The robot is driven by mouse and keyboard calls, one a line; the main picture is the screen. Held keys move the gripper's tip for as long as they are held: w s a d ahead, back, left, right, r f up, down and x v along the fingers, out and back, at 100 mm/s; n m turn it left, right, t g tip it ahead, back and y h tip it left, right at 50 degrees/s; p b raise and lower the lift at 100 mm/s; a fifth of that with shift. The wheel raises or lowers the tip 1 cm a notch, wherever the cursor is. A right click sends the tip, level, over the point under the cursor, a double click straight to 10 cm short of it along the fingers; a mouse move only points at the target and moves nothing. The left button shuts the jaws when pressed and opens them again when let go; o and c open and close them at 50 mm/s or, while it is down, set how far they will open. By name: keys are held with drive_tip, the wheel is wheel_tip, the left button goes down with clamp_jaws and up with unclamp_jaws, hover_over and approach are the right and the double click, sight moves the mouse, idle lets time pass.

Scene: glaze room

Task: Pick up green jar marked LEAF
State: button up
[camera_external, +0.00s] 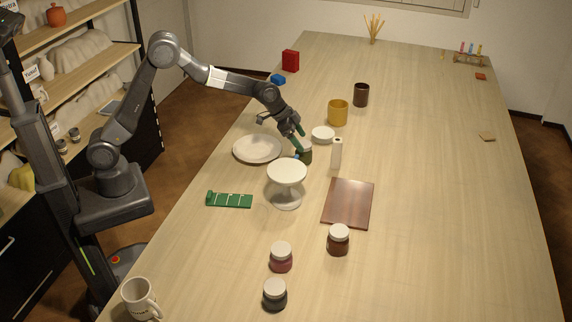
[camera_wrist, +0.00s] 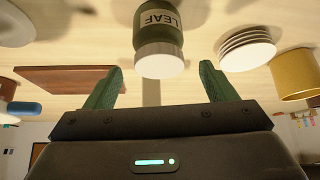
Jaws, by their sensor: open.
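The green jar marked LEAF (camera_wrist: 160,27) shows at the top of the wrist view, with its label upside down and its white lid (camera_wrist: 160,61) towards me. In the external view the jar (camera_external: 306,156) stands on the table just behind the white pedestal stand (camera_external: 287,171), partly hidden. My gripper (camera_wrist: 162,68) is open, with its green fingers spread to either side of the lid in the wrist view. In the external view my gripper (camera_external: 301,134) is just above and behind the jar. I cannot tell whether a finger touches it.
Close by are a white plate (camera_external: 258,148), a stack of white dishes (camera_external: 322,135), a white upright block (camera_external: 336,154) and a mustard cup (camera_external: 338,114). A brown board (camera_external: 348,203) and other lidded jars (camera_external: 338,241) lie nearer the camera. The table's right side is mostly clear.

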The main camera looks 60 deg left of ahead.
sight(304, 144)
drive_tip(key=shift+p+x, duration=1)
drive_tip(key=shift+x, duration=1.65)
drive_tip(key=shift+c, duration=0.2)
drive_tip(key=c, duration=1.1)
